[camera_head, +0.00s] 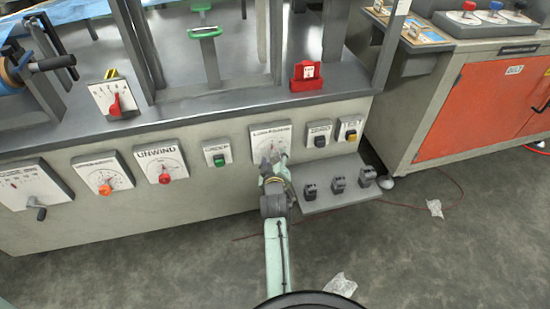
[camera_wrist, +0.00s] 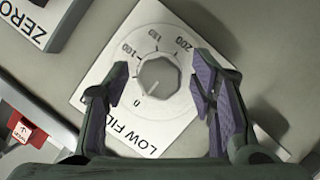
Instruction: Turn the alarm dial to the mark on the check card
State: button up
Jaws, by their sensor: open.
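The alarm dial is a grey faceted knob (camera_wrist: 160,77) on a white plate (camera_wrist: 176,22) marked "LOW FIL…", partly hidden. Its scale shows 0, 100 and 200; a dark line on the knob's rim seems to point toward 0. In the wrist view my open gripper (camera_wrist: 162,84) has one finger on each side of the knob, with gaps visible. A white card in a red holder (camera_head: 305,82), likely the check card, stands on the ledge above; its mark is unreadable.
The UNWIND dial (camera_head: 160,163), a green-button box (camera_head: 217,155) and a ZERO box (camera_head: 319,134) flank the alarm dial. A grey shelf (camera_head: 320,199) with several small dark blocks juts out below right. An orange-door cabinet (camera_head: 485,105) stands right.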

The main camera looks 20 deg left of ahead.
jog(key=shift+w+a, duration=0.1)
jog(key=shift+w, duration=0.2)
jog(key=shift+c, duration=0.5)
jog(key=c, duration=1.1)
